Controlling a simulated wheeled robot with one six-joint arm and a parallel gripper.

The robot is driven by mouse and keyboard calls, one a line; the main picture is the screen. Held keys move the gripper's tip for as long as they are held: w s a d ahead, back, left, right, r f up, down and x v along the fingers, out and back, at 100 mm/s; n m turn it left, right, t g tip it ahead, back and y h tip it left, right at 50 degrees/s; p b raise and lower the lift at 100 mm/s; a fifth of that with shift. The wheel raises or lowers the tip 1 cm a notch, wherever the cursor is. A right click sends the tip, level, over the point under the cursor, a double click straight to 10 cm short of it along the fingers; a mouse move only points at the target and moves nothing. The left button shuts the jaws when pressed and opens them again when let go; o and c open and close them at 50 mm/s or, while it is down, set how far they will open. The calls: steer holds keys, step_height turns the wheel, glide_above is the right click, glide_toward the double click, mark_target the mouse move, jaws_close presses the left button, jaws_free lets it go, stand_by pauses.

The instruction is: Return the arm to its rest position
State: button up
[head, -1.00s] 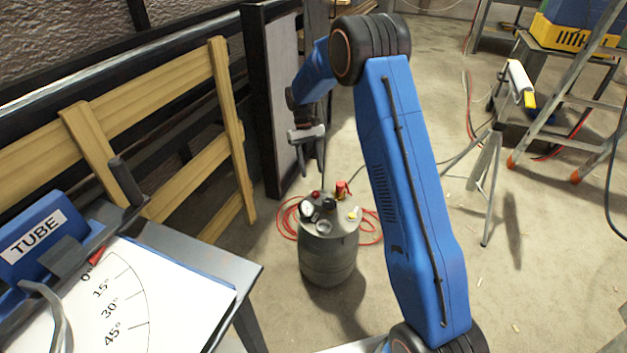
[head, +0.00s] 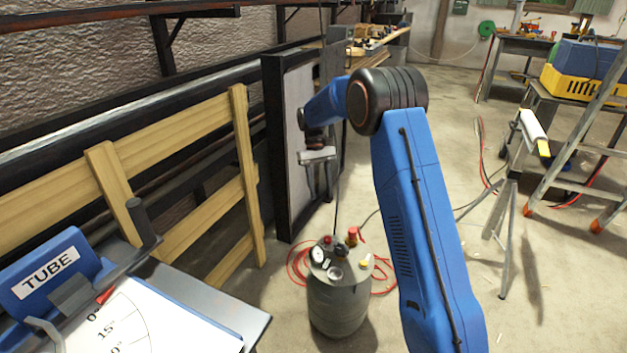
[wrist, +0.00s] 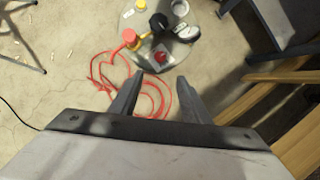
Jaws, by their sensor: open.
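My arm shows in the head view as a blue link rising to a black joint, with the forearm bent over to the left. My gripper (head: 320,180) points down, above and a little behind the grey cylinder. In the wrist view my gripper (wrist: 157,92) shows two dark fingers apart with nothing between them. Beyond the fingertips lie the floor, a red hose and the cylinder's top.
A grey cylinder (head: 338,300) with gauge and valves stands on the floor, with a red hose (head: 298,262) around it. A wooden frame (head: 180,190) and the blue TUBE bender (head: 50,270) are left. A ladder (head: 575,150) stands right. Open floor lies between.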

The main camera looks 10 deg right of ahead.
steer(key=s+d+r+m+t, duration=0.1)
steer(key=s+d+r+t, duration=0.15)
steer(key=s+r, duration=0.85)
steer(key=s+d+r+t, duration=0.2)
steer(key=s+d+r, duration=0.1)
steer(key=s+r, duration=0.8)
steer(key=s+d+f+t, duration=0.1)
steer(key=s+f+t, duration=0.1)
steer(key=s, duration=1.2)
steer(key=s+d+f+m+t, duration=0.1)
steer(key=s+d+f+t, duration=0.1)
steer(key=s, duration=1.2)
steer(key=shift+f+t+y, duration=0.35)
steer(key=shift+f+y, duration=0.05)
steer(key=shift+f, duration=0.45)
